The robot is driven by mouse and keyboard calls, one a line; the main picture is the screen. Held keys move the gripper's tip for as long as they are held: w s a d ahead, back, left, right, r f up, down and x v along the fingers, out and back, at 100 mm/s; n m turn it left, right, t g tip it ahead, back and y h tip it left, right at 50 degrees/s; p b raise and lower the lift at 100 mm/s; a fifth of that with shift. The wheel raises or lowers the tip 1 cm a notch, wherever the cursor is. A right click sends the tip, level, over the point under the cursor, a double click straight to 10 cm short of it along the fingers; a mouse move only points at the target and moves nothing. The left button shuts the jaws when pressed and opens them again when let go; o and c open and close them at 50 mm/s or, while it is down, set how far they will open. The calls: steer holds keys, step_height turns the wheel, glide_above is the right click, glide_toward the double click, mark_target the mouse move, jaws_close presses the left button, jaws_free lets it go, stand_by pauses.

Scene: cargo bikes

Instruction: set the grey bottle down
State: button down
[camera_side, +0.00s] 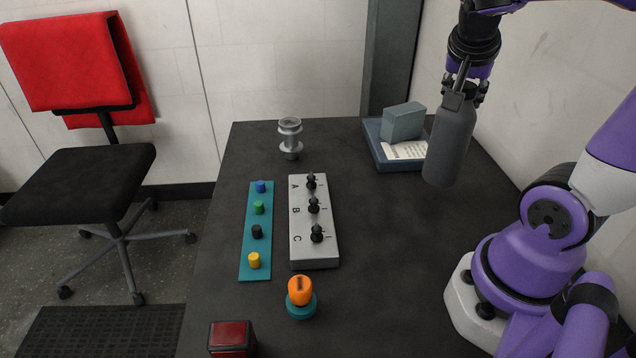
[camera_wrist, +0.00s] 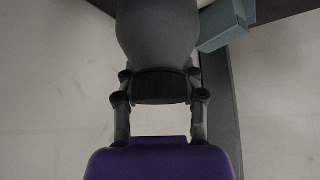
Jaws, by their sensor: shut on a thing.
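The grey bottle (camera_side: 450,146) hangs upright from my gripper (camera_side: 464,88) at the right of the side view. My gripper is shut on the bottle's neck and cap. The bottle's lower end overlaps the dark table (camera_side: 380,270) in the picture, and its exact height above the table is hard to tell. In the wrist view the bottle's grey body (camera_wrist: 157,30) and its dark cap (camera_wrist: 160,86) lie between the fingers of my gripper (camera_wrist: 158,90). The bottle's base is out of the wrist view.
A blue tray (camera_side: 376,150) with a grey-blue box (camera_side: 403,122) and paper is left of the bottle. A clear-grey fitting (camera_side: 290,138), a switch panel (camera_side: 315,245), a teal peg strip (camera_side: 256,230), an orange-topped knob (camera_side: 300,296) and a red block (camera_side: 232,338) stand farther left. The right-centre table is clear.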

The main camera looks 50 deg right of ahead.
mark_target(456, 115)
steer(key=shift+f, duration=2.15)
steer(key=shift+c, duration=2.1)
jaws_free()
steer(key=shift+f, duration=0.15)
steer(key=shift+r, duration=0.2)
steer(key=v, duration=1.2)
steer(key=w+a+f+n+t+y, duration=0.1)
steer(key=a+f+n+t+y, duration=0.1)
steer(key=a+n, duration=0.4)
steer(key=w+a+f+n+t+y, duration=0.2)
steer(key=a+f+n+y, duration=0.2)
steer(key=n, duration=0.5)
steer(key=a+f, duration=0.1)
steer(key=a, duration=0.1)
steer(key=shift+a+f+n, duration=0.15)
steer(key=shift+a+n, duration=0.15)
steer(key=shift+a, duration=0.05)
